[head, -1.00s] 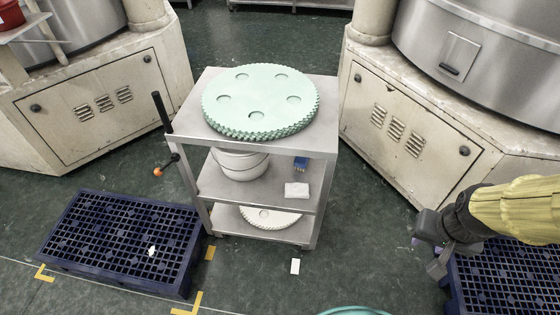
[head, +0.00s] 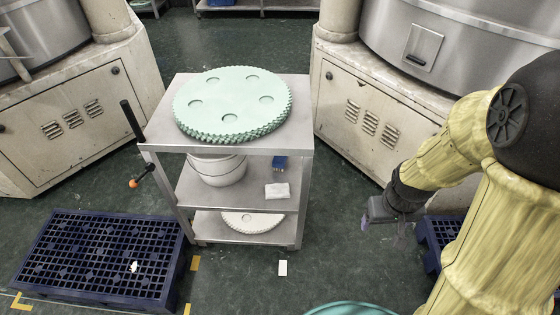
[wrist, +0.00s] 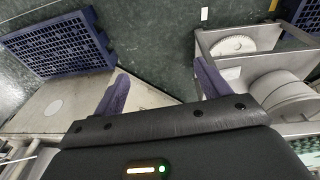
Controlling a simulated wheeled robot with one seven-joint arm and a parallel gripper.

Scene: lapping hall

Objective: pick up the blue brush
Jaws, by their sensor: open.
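A small blue object (head: 279,162), which may be the blue brush, is on the middle shelf of a grey metal cart (head: 232,188). It sits toward the back right, beside a white bucket (head: 217,170) and behind a folded white cloth (head: 277,191). Its shape is too small to make out, and I cannot pick it out in the wrist view. My gripper (head: 382,230) is open and empty, to the right of the cart and apart from it. In the wrist view, its two purple fingers (wrist: 160,70) are spread with nothing between them.
A stack of pale green notched discs (head: 232,105) covers much of the cart's top; a white disc (head: 248,221) lies on its bottom shelf. Blue pallets stand left (head: 100,258) and right (head: 428,245). Beige machine cabinets (head: 365,115) flank the cart. Floor right of the cart is open.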

